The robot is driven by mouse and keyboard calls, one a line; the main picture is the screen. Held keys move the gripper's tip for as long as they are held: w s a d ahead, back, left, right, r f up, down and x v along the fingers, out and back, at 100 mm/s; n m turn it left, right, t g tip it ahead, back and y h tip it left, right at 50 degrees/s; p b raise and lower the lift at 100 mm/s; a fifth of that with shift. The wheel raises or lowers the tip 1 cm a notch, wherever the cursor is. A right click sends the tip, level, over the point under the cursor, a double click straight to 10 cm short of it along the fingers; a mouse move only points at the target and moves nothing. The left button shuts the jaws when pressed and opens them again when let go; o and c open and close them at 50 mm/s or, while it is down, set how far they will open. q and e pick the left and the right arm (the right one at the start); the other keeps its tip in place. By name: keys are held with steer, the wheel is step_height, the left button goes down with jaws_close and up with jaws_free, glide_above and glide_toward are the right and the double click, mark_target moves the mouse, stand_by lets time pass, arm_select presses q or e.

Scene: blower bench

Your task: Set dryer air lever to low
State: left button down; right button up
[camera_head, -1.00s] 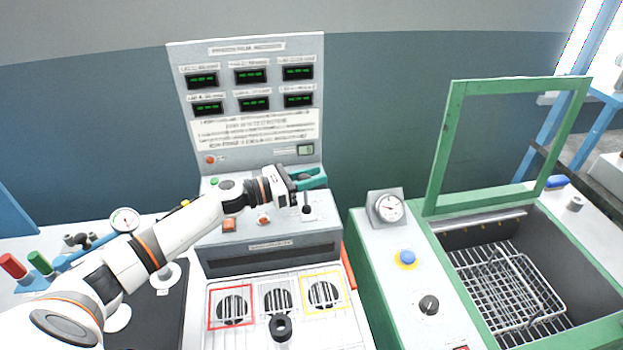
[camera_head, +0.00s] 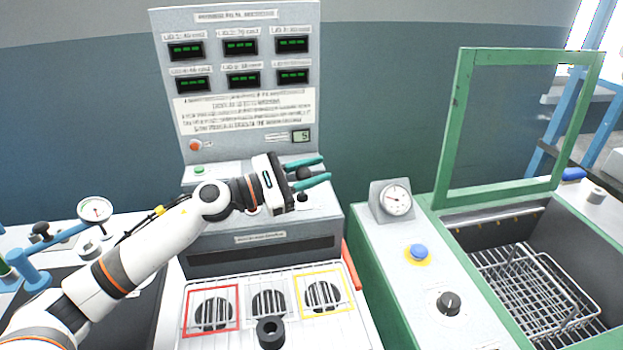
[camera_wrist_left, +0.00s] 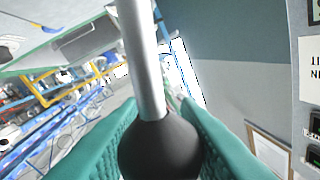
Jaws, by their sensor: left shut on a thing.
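My left gripper (camera_head: 314,176) reaches over the control shelf of the grey panel (camera_head: 240,150) from the left. Its teal fingers sit either side of the air lever's dark knob (camera_head: 303,173), and the jaws are shut on it. In the left wrist view the black knob (camera_wrist_left: 160,150) on its silver shaft (camera_wrist_left: 140,55) lies between the two teal fingers. The lever's base and its markings are mostly hidden by the gripper in the head view. My right gripper is not in view.
Below the shelf is a white grille with a red frame (camera_head: 184,318) and a yellow frame (camera_head: 350,290); a black round handle (camera_head: 269,331) stands in front. To the right are a dial gauge (camera_head: 397,200), a blue button (camera_head: 418,251) and a green-framed basin with a wire basket (camera_head: 540,290).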

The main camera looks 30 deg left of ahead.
arm_select(q)
steer(key=shift+s+d+f, duration=0.2)
steer(key=shift+s, duration=0.05)
stand_by(0.3)
steer(key=c, duration=1.1)
jaws_free()
steer(key=shift+r, duration=0.1)
step_height(320, 180, up, 10)
steer(key=shift+p, duration=0.75)
